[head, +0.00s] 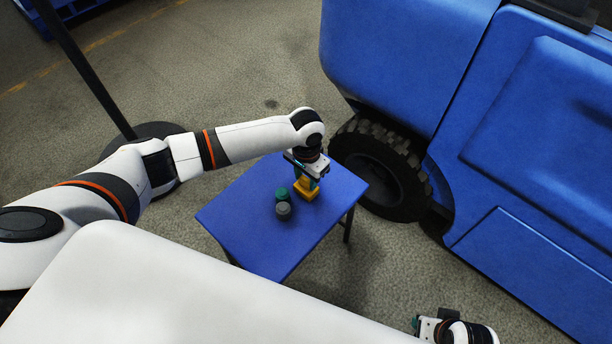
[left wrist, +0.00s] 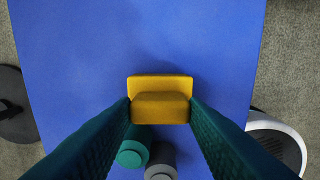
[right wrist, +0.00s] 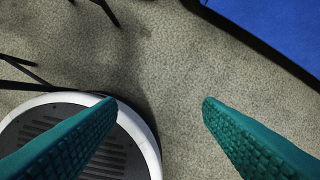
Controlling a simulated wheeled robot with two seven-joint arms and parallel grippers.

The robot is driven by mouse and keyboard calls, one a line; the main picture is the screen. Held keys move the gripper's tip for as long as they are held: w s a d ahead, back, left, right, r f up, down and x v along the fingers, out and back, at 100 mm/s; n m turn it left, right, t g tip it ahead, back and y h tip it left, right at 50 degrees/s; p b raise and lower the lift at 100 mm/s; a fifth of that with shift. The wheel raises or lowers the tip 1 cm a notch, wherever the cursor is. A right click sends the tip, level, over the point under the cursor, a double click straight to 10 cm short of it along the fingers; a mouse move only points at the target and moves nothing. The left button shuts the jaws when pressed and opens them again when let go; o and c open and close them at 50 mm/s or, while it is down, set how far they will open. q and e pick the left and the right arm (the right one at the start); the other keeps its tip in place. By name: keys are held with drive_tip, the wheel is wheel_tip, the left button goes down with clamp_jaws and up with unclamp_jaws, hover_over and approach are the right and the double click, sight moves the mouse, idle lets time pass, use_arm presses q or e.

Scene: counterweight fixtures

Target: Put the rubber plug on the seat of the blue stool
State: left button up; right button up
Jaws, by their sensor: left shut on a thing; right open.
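The blue stool (head: 245,222) has a flat seat, which also fills most of the left wrist view (left wrist: 90,60). My left gripper (head: 307,178) is above the seat's far right part, shut on a stepped yellow block (head: 306,192). The block shows between the fingertips in the left wrist view (left wrist: 160,104). It is at or just above the seat; I cannot tell if it touches. A teal cylinder (head: 281,193) and a grey cylinder (head: 284,210) stand beside it on the seat. I cannot tell which piece is the rubber plug. My right gripper (right wrist: 160,104) is open and empty, off the stool.
A big blue vehicle (head: 400,50) with a black tyre (head: 380,170) stands close to the stool's right side. A dark pole on a round base (head: 150,130) stands behind my left arm. The seat's left and near parts are clear.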

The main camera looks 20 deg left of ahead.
sight(306, 180)
use_arm(q)
drive_tip(key=o, duration=0.7)
drive_tip(key=shift+f, duration=0.1)
drive_tip(key=shift+o, duration=0.2)
drive_tip(key=shift+r, duration=0.45)
wheel_tip(306, 180, up, 11)
drive_tip(key=p, duration=0.3)
drive_tip(key=shift+r, duration=0.2)
use_arm(e)
wheel_tip(306, 180, down, 12)
drive_tip(key=s, duration=0.2)
drive_tip(key=shift+s+r+g, duration=0.2)
drive_tip(key=shift+s+g, duration=0.1)
drive_tip(key=shift+s, duration=0.1)
drive_tip(key=shift+d, duration=0.1)
